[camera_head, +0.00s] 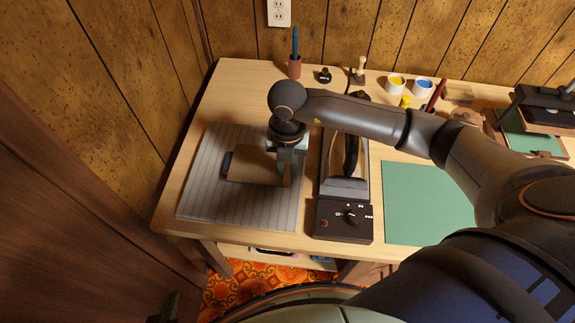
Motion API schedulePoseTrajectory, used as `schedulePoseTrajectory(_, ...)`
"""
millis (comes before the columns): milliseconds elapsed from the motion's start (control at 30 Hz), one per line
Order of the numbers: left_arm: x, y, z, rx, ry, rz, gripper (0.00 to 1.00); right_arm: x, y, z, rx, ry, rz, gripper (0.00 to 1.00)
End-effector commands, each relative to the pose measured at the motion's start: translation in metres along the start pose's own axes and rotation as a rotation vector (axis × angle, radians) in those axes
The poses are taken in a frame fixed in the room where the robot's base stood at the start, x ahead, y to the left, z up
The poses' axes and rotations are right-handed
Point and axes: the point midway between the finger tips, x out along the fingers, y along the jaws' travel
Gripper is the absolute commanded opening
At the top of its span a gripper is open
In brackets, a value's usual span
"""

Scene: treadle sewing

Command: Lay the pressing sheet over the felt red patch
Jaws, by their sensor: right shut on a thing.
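The pressing sheet (252,166) is a tan rectangle with a dark piece at its left edge. It is over the striped pressing mat (205,190) at the left of the table. My right gripper (287,172) points down at the sheet's right edge and is shut on it. I cannot tell whether the sheet touches the mat or is just above it. No red felt patch shows; the sheet and my gripper hide the middle of the mat. My left gripper is not in view.
An iron (350,150) stands in its dark station (343,222) right beside the striped mat. A green mat (425,203) lies further right. A brush cup (295,68), paint pots (396,85) and small tools line the back. My right arm crosses above the table.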

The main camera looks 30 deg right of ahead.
Motion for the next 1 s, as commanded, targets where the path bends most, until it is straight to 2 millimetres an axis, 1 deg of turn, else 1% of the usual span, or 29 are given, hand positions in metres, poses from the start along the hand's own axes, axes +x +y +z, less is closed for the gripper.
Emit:
schedulePoseTrajectory(67,0.001,0.0,0.001,0.0,0.0,0.0,0.0,0.002,0.0,0.0,0.0,0.0,0.0,0.0)
schedulePoseTrajectory(100,0.001,0.0,0.001,0.0,0.0,0.0,0.0,0.001,0.0,0.0,0.0,0.0,0.0,0.22)
schedulePoseTrajectory(300,0.001,0.0,0.0,0.0,0.001,0.0,0.0,0.001,0.0,0.0,0.0,0.0,0.0,0.45)
schedulePoseTrajectory(400,0.001,0.0,0.0,0.0,0.001,0.0,0.0,0.001,0.0,0.0,0.0,0.0,0.0,0.54)
schedulePoseTrajectory(633,0.001,0.0,0.0,0.0,0.001,0.0,0.0,0.001,0.0,0.0,0.0,0.0,0.0,0.54)
schedulePoseTrajectory(733,0.001,0.0,0.0,0.0,0.001,0.0,0.0,-0.005,0.0,0.0,0.0,0.0,0.0,0.54)
schedulePoseTrajectory(867,0.001,0.0,0.0,0.0,0.001,0.0,0.0,-0.024,0.001,0.001,-0.001,-0.003,0.002,0.54)
schedulePoseTrajectory(1000,0.001,0.0,0.001,0.0,0.001,0.0,0.0,-0.056,0.001,0.001,-0.002,-0.005,0.004,0.54)
